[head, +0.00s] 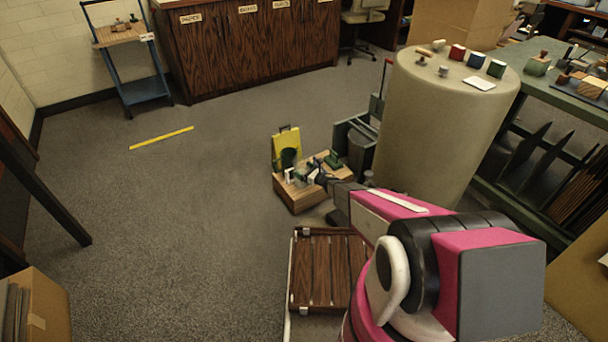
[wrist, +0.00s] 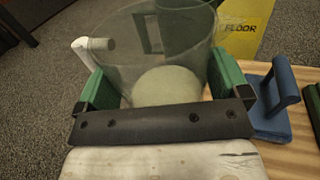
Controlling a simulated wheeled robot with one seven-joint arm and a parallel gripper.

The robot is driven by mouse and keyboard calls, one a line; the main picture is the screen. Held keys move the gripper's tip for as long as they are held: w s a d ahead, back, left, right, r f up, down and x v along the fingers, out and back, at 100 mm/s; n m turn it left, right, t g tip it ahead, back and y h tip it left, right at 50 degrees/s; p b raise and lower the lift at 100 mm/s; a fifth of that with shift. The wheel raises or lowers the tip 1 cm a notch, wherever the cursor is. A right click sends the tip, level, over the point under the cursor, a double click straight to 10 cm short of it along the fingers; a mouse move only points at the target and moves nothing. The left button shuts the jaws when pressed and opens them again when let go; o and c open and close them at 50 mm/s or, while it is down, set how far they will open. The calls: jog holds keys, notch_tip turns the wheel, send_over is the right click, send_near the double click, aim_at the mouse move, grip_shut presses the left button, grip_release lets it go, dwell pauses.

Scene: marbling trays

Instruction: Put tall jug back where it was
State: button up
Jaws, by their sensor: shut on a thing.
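The tall jug (wrist: 165,55) is clear, with a white handle on its left side in the wrist view. My gripper (wrist: 168,88) has green fingers on both sides of it and is shut on it. The jug looks upright, and its pale round base shows through the wall. In the head view my gripper (head: 301,174) is over the wooden block-like stand (head: 297,200). The jug is hard to make out there. I cannot tell whether its base touches the stand.
A blue handled tool (wrist: 280,100) stands on the wood right of the jug. A yellow floor sign (head: 277,152) is behind the stand. A large beige drum (head: 432,130) stands to its right, and a slatted brown tray (head: 322,270) is in front.

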jog(key=shift+f, duration=1.1)
jog(key=shift+f, duration=0.2)
jog(key=o, duration=1.5)
jog(key=shift+c, duration=0.2)
jog(key=shift+r, duration=0.2)
